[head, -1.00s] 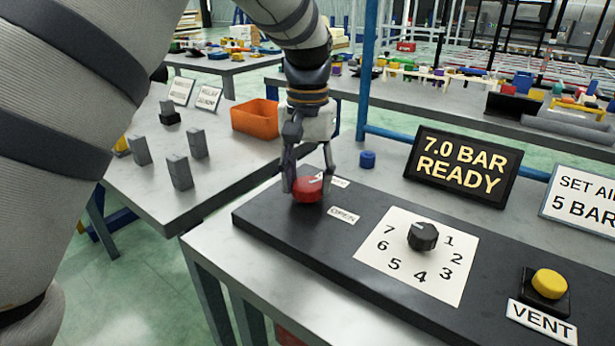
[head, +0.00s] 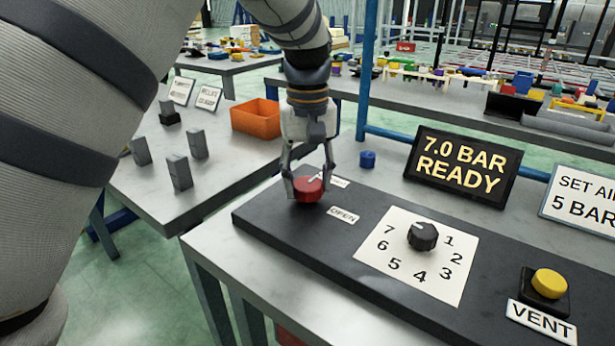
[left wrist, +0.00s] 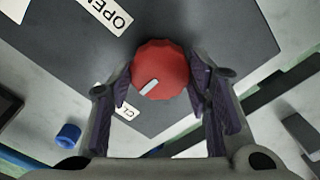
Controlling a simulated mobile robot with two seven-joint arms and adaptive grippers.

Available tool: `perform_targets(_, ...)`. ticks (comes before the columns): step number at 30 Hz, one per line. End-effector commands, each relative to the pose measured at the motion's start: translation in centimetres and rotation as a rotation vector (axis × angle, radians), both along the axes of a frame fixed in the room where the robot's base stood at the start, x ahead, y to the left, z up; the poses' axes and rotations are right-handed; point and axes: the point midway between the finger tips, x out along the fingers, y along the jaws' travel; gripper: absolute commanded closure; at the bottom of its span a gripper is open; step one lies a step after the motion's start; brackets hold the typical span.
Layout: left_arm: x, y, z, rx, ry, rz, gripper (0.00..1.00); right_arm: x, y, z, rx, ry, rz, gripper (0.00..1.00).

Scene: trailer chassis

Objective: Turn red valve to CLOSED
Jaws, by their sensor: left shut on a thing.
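The red valve (head: 308,190) is a round faceted knob on the left part of the dark panel (head: 270,225). My left gripper (head: 310,184) is shut on it from above, one finger on each side; the left wrist view also shows the knob (left wrist: 160,68) between the fingers. The knob's white pointer mark (left wrist: 148,87) points towards the CLOSED label (left wrist: 128,108), which a finger partly hides. The OPEN label (head: 344,215) lies to the knob's front right in the head view. My right gripper is not in view.
A black dial (head: 423,237) on a numbered white plate and a yellow VENT button (head: 549,283) are to the right. A display (head: 462,165) reads 7.0 BAR READY. A small blue cylinder (head: 367,159) stands behind the panel. An orange bin (head: 256,117) is on the table behind.

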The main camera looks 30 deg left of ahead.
Motion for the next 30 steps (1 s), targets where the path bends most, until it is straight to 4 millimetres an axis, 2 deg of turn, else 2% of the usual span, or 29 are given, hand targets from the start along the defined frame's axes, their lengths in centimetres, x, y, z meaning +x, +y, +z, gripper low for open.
perform_targets(9,-0.1,0.0,-0.3,-0.001,0.007,0.003,0.83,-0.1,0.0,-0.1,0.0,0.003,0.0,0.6)
perform_targets(10,-0.1,0.0,-0.3,-0.001,0.007,0.003,0.48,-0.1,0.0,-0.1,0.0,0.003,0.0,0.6)
perform_targets(12,-0.1,0.0,-0.3,-0.001,0.007,0.002,0.34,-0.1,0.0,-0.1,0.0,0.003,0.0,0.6)
perform_targets(20,0.0,0.0,-0.1,0.0,0.003,0.001,0.34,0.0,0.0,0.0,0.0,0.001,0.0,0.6)
perform_targets(23,0.0,0.0,0.6,0.001,-0.001,0.001,0.34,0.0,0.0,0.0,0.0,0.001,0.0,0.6)
perform_targets(26,0.1,0.0,2.8,0.001,-0.003,0.001,0.34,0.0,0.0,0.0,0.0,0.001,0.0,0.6)
perform_targets(30,0.1,0.0,6.7,0.0,-0.004,0.0,0.34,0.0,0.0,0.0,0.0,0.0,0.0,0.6)
